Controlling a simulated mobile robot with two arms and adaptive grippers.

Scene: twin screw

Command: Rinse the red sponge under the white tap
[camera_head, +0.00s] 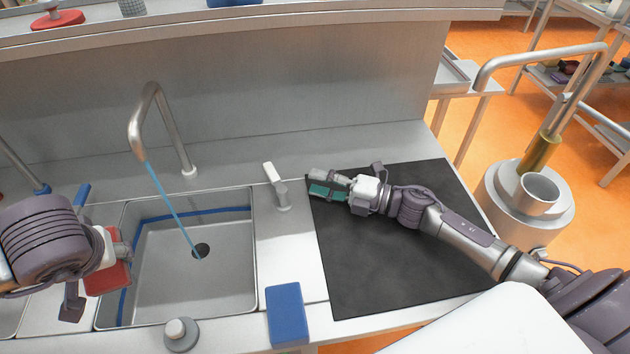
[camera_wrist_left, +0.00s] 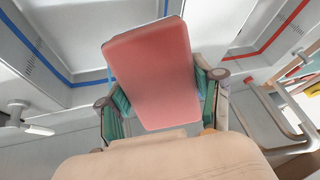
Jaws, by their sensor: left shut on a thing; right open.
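The red sponge (camera_head: 107,276) is at the left edge of the sink in the head view. My left gripper (camera_head: 112,250) is shut on it. In the left wrist view the red sponge (camera_wrist_left: 155,70) sits between the two green-padded fingers of my left gripper (camera_wrist_left: 158,105). A curved metal tap (camera_head: 148,110) stands behind the sink, and a blue stream of water (camera_head: 170,208) runs from it to the drain. The sponge is left of the stream, apart from it. A white lever (camera_head: 275,180) stands right of the sink. My right gripper (camera_head: 322,184) is open and empty over the black mat.
The sink basin (camera_head: 222,285) has a blue line along its inner edge. A blue block (camera_head: 286,314) stands at the counter's front edge, with a round knob (camera_head: 180,333) left of it. The black mat (camera_head: 375,265) covers the right of the counter. A metal cylinder (camera_head: 525,200) stands beyond.

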